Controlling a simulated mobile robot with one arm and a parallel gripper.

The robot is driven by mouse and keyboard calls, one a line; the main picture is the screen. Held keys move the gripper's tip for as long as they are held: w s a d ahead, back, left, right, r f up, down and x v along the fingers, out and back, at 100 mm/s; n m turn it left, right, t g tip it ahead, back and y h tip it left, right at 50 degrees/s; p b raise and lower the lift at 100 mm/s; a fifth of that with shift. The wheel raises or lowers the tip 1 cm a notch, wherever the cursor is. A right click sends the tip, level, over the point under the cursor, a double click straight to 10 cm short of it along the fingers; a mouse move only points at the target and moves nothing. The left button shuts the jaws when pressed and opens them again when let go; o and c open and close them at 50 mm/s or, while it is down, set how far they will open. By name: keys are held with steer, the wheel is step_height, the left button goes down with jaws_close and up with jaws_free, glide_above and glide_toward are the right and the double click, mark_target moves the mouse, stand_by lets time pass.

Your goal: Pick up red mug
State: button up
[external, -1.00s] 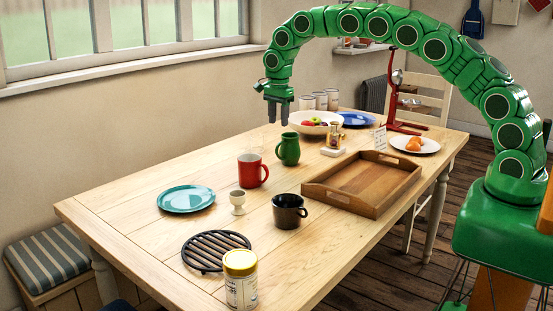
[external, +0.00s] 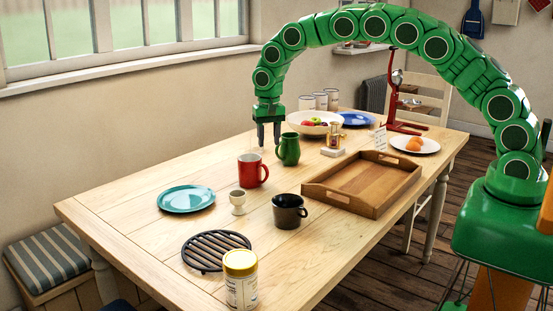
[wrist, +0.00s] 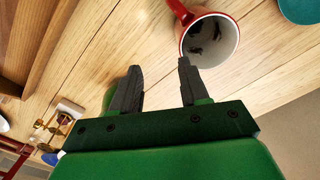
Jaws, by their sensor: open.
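The red mug (external: 252,171) stands upright on the wooden table, its handle on the right in the external view. In the wrist view the red mug (wrist: 211,40) shows from above, white inside with dark specks, its red handle toward the upper left. My gripper (external: 268,143) is open and empty, pointing down above the table, behind the mug and apart from it. In the wrist view my gripper's two dark fingers (wrist: 158,78) stand apart, with the mug just beyond the right fingertip. The green jug (external: 288,149) stands close beside my gripper.
A wooden tray (external: 401,184), black mug (external: 289,211), egg cup (external: 238,203) and teal plate (external: 186,191) are on the table. A fruit bowl (external: 303,130) stands behind the jug. A black trivet (external: 207,258) and yellow-lidded jar (external: 241,288) are at the front. The table's left end is clear.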

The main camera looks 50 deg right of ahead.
mark_target(267, 173)
steer(key=s+a+n, duration=0.1)
steer(key=n, duration=0.1)
steer(key=s+a+f+n, duration=0.1)
steer(key=a+n, duration=0.1)
steer(key=s+a+f+n, duration=0.1)
steer(key=a+n, duration=0.1)
steer(key=n, duration=0.1)
steer(key=shift+a+f, duration=0.15)
steer(key=shift+f, duration=0.1)
steer(key=shift+s+a+f, duration=0.1)
steer(key=shift+s+f, duration=0.05)
steer(key=shift+f, duration=1.85)
steer(key=shift+s+f, duration=0.15)
steer(key=shift+f, duration=1.8)
jaws_close()
